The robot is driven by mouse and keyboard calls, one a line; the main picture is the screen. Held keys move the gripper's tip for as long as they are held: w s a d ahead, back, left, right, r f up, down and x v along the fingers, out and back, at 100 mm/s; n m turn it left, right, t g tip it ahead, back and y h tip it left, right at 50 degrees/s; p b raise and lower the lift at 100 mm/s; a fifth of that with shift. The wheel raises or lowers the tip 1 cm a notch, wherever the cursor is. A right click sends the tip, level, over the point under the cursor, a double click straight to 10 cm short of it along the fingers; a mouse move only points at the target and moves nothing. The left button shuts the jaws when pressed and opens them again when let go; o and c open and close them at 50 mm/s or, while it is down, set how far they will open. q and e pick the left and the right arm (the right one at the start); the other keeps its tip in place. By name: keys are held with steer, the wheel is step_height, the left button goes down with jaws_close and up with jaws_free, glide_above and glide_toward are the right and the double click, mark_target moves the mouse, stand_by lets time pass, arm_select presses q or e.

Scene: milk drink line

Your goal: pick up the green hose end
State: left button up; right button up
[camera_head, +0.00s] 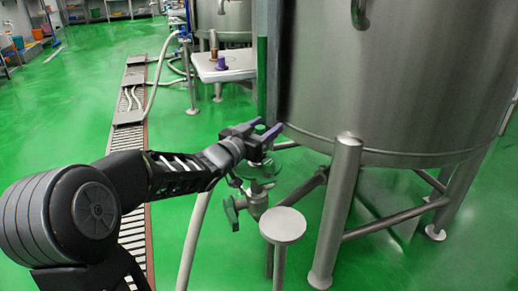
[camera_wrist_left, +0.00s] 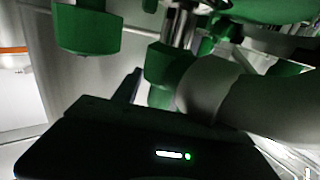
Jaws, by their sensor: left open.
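My left gripper (camera_head: 264,126) reaches in from the left with its purple-tipped fingers apart and nothing seen between them. It is above the green valve fittings (camera_head: 258,187) beside the steel tank. In the left wrist view a green collar (camera_wrist_left: 168,66) sits where a thick grey hose (camera_wrist_left: 265,105) begins; this looks like the green hose end. It is beyond the dark gripper body, apart from it as far as I can tell. In the head view the pale hose (camera_head: 194,240) rises behind my arm, which hides its upper end. My right gripper is not in view.
The large steel tank (camera_head: 400,75) stands on legs at the right. A round steel post top (camera_head: 283,225) stands in front of the valve. A white side table (camera_head: 224,66) carries small brown and purple parts.

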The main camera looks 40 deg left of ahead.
arm_select(q)
steer(key=shift+c, duration=0.4)
jaws_close()
stand_by(0.9)
